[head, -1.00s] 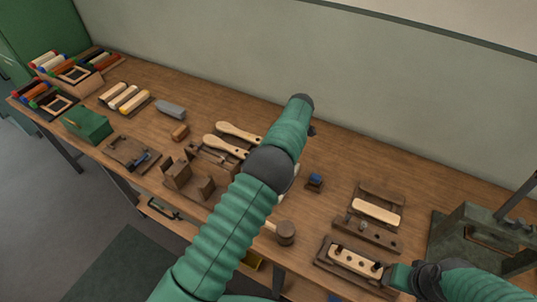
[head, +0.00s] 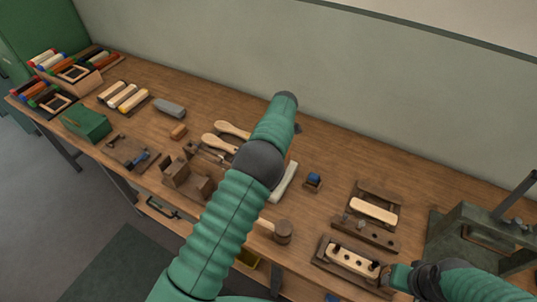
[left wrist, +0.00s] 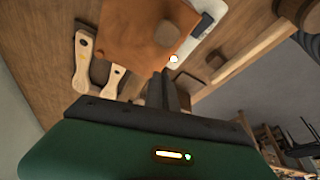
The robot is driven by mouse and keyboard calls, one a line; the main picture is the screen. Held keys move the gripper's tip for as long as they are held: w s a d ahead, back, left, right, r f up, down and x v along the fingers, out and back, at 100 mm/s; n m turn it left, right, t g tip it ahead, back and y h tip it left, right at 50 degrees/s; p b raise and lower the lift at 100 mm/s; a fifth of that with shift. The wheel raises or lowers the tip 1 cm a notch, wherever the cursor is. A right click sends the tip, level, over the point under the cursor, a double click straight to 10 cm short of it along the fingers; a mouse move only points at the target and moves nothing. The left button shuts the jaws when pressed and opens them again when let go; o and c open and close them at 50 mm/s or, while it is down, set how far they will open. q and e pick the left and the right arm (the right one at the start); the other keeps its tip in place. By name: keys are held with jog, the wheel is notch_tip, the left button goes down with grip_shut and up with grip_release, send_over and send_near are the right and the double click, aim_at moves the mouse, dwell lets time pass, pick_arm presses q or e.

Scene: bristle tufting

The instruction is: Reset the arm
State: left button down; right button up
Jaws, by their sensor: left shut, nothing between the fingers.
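My left arm rises through the middle of the head view, over the bench, and hides its own gripper there. In the left wrist view my left gripper (left wrist: 176,88) has its dark fingers together and empty, in front of the wooden bench top. My right gripper (head: 386,276) is low at the right in the head view, by the right end of a pale drilled block (head: 352,261) in a dark wooden holder (head: 322,251). Its fingertips are too small and covered to read.
The workbench (head: 325,145) carries paddle-shaped wooden handles (head: 233,130), a mallet (head: 283,232), a small blue-topped block (head: 313,180) and a second pale block (head: 373,211). A grey metal press (head: 480,238) stands at the right. An orange-brown sheet (left wrist: 140,35) shows in the left wrist view.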

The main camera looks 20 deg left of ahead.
pick_arm(q)
jog(key=shift+s+d+r+m+h, duration=0.7)
jog(key=shift+r+m, duration=0.7)
jog(key=shift+r, duration=3.5)
jog(key=s+d+f+m+t, duration=0.1)
jog(key=s+d+m, duration=0.2)
jog(key=s+m, duration=0.3)
jog(key=s+d+f+m+t+h, duration=0.1)
jog(key=s+d+f+m, duration=0.1)
jog(key=s+m, duration=0.4)
jog(key=s+d+f+m+t+h, duration=0.1)
jog(key=s+d+m, duration=0.3)
jog(key=s, duration=1)
jog(key=shift+d+f+m+t+b, duration=0.3)
jog(key=shift+f+m, duration=0.05)
jog(key=shift+m, duration=0.55)
jog(key=shift+s, duration=0.1)
